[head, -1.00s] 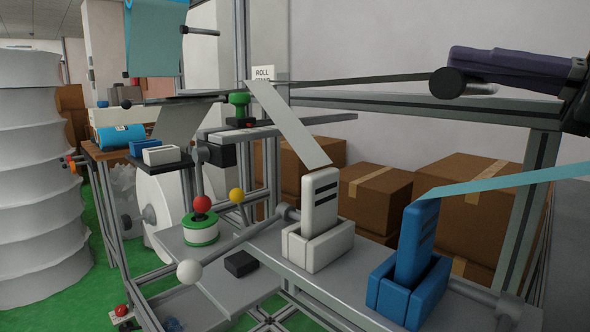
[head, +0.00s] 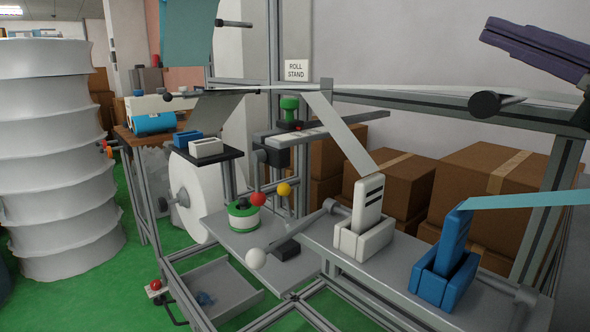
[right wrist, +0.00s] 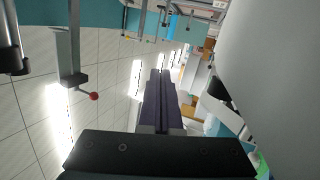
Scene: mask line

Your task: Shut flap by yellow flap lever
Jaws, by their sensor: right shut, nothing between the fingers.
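The yellow ball knob of the flap lever (head: 284,189) shows near the middle of the head view, just right of a red ball knob (head: 258,199). Its stem is mostly hidden, and I cannot tell which panel is the flap or how far it stands open. My right gripper (head: 495,34) is at the upper right of the head view, its purple fingers closed and empty, well apart from the lever. In the right wrist view the same purple fingers (right wrist: 161,78) lie together; the yellow knob is not seen there. My left gripper is not in view.
A grey frame rail (head: 420,104) crosses below my right gripper. A white holder (head: 362,240) and a blue holder (head: 440,285) stand on the front shelf. A white ball knob (head: 256,259) sticks out in front. A red ball (right wrist: 94,96) on a bar shows in the wrist view.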

